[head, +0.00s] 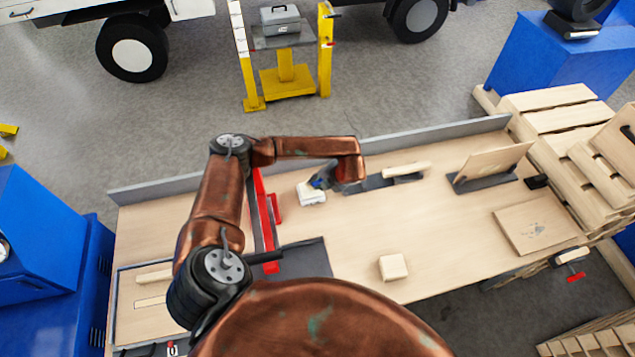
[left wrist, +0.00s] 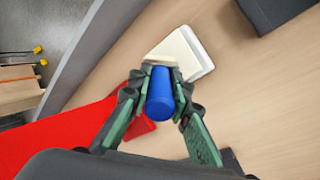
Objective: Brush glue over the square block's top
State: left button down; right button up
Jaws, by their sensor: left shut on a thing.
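My left gripper (head: 322,180) is shut on a blue-handled brush (left wrist: 160,95). In the head view a bit of blue shows between its fingers. The gripper is over a small white piece with a cream top (head: 311,194), which also shows just beyond the handle in the left wrist view (left wrist: 199,50). My right gripper is out of view.
A red bar (head: 268,222) stands close left of the gripper on the bench (head: 345,238). A grey ledge (head: 435,130) runs along the far edge. Boards and a leaning panel (head: 492,160) are at the right. Bench around the square block is free.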

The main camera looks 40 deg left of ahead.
pick_arm(q)
jog(key=shift+d+f+b, duration=0.1)
jog(key=shift+f+b, duration=0.65)
jog(key=shift+f, duration=0.25)
dwell(1.1)
jog(key=shift+s+b, duration=0.1)
jog(key=shift+b, duration=0.35)
dwell(1.4)
dwell(0.5)
jog(key=shift+r+p, duration=0.8)
jog(key=shift+r, duration=0.45)
jog(key=shift+r+p, duration=1)
jog(key=shift+r, duration=1.25)
